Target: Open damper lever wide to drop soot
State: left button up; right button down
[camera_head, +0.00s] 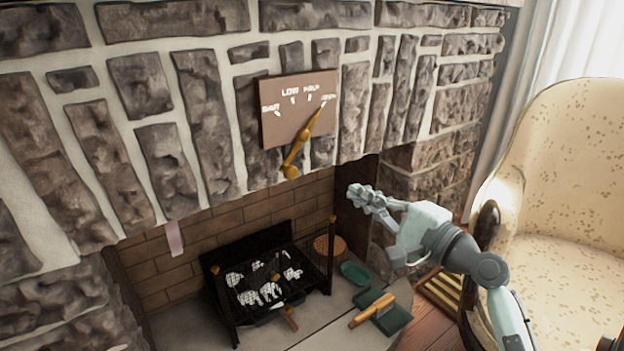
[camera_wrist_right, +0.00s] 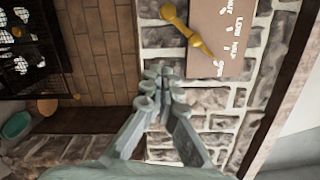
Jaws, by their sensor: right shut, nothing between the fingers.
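The brass damper lever (camera_head: 297,152) is mounted on a brown plate (camera_head: 287,126) on the stone chimney front. The plate is marked SHUT, LOW, HALF and OPEN, and the lever's upper end points at the OPEN mark on the right. The lever (camera_wrist_right: 187,30) and plate (camera_wrist_right: 231,61) also show in the right wrist view. My right gripper (camera_head: 362,193) is shut and empty, to the right of and below the lever, apart from it. In the right wrist view the fingertips (camera_wrist_right: 158,72) meet below the lever. My left gripper is not in view.
A black grate (camera_head: 268,283) with white-flecked lumps stands in the brick firebox. A green dustpan (camera_head: 383,312) and a brush (camera_head: 366,311) lie on the hearth. A cream armchair (camera_head: 560,170) stands at the right, near my right arm.

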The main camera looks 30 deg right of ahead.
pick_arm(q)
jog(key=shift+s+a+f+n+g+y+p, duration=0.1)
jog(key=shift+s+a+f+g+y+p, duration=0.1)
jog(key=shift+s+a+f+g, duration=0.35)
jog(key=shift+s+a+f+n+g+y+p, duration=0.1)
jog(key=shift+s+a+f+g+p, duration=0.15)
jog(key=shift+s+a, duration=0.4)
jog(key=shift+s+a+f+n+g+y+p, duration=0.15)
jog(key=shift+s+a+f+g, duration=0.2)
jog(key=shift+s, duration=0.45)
pick_arm(e)
jog(key=w+a+r, duration=0.1)
jog(key=w+a, duration=0.4)
jog(key=w, duration=0.3)
jog(key=shift+w+a, duration=0.15)
jog(key=shift+w, duration=0.1)
pick_arm(q)
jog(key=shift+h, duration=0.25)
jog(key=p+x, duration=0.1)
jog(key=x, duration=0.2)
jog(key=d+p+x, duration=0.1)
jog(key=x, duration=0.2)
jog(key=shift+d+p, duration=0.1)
jog(key=shift+p, duration=0.2)
pick_arm(e)
jog(key=shift+a+r+m, duration=0.3)
jog(key=shift+a+m, duration=0.3)
jog(key=shift+a, duration=0.15)
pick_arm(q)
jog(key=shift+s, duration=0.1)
